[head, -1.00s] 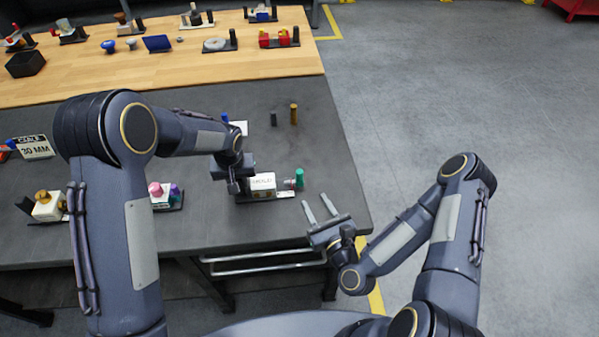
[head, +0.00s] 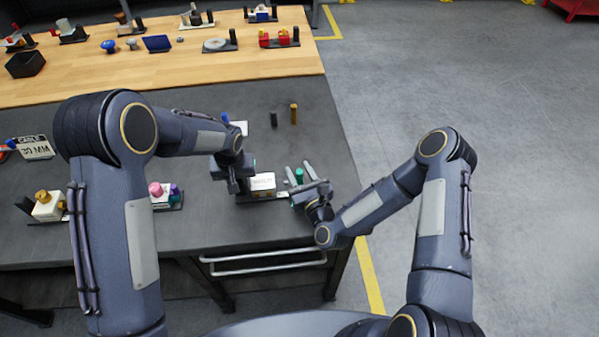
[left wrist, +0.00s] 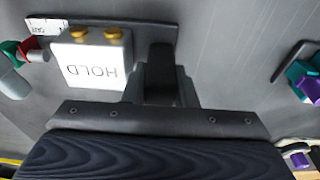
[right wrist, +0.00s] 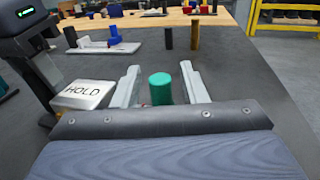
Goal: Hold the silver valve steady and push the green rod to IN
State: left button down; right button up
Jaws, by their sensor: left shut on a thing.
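The silver valve (head: 262,183) is a pale block marked HOLD, near the right edge of the dark table. It also shows in the left wrist view (left wrist: 88,68) and right wrist view (right wrist: 85,94). My left gripper (head: 232,180) is shut at the block's left end; the gripped part is mostly hidden. The upright green rod (head: 299,175) stands at the block's right end. My right gripper (right wrist: 160,68) is open, with its fingers on either side of the green rod (right wrist: 160,88) and gaps between.
A small label plate (left wrist: 47,27) lies beside the block. A brown post (head: 294,114) and a dark post (head: 274,120) stand behind. The table's right edge is close to my right gripper.

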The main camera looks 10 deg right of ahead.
aim_at(284, 188)
pick_arm(q)
jog(key=shift+s+f, duration=0.25)
jog(key=shift+f, duration=0.1)
pick_arm(e)
grip_shut()
jog(key=shift+a, duration=2.15)
pick_arm(q)
jog(key=shift+d, duration=0.1)
pick_arm(e)
jog(key=shift+a, duration=0.1)
grip_release()
jog(key=shift+a, duration=0.1)
jog(key=shift+s, duration=0.1)
